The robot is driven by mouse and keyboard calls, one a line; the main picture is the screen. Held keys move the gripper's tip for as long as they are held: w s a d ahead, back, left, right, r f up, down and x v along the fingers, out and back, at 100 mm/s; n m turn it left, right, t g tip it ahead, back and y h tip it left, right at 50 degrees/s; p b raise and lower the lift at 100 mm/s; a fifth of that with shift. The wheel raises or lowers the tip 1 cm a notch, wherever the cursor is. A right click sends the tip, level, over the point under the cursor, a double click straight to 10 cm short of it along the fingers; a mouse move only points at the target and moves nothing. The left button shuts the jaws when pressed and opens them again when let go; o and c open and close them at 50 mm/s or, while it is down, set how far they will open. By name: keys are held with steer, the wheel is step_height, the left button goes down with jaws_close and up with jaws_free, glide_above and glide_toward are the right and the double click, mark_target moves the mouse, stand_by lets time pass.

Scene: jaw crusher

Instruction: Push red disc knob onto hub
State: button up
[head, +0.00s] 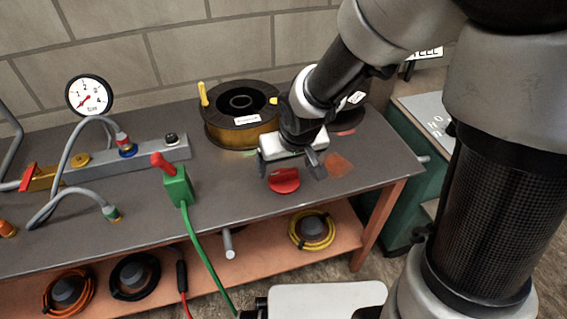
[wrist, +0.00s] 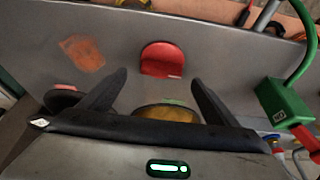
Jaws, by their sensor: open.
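The red disc knob (head: 284,180) is near the front edge of the grey bench, below my gripper in the head view. In the wrist view the red knob (wrist: 162,58) shows beyond my fingertips, near the middle. My gripper (head: 291,164) is over the bench, pointing down, with its fingers spread. In the wrist view my gripper (wrist: 159,77) is open, and the space between its fingers holds nothing. The fingers look apart from the knob. I cannot make out a hub for certain; it may be hidden under the knob.
A yellow-wound spool (head: 240,134) stands behind my gripper, with another dark spool (head: 350,118) at its right. A green box with a red lever (head: 178,186) stands left of the knob. An orange patch (head: 339,165) marks the bench (head: 235,190). Coiled cables lie on the lower shelf.

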mark_target(284, 172)
steer(key=b+x, duration=0.1)
steer(key=x, duration=0.3)
steer(key=shift+s+f+b, duration=0.15)
steer(key=shift+f+b, duration=0.1)
steer(key=shift+b, duration=0.05)
steer(key=shift+r, duration=0.1)
steer(key=c, duration=1)
steer(key=shift+c, duration=0.2)
step_height(284, 172, up, 10)
steer(key=p, duration=0.4)
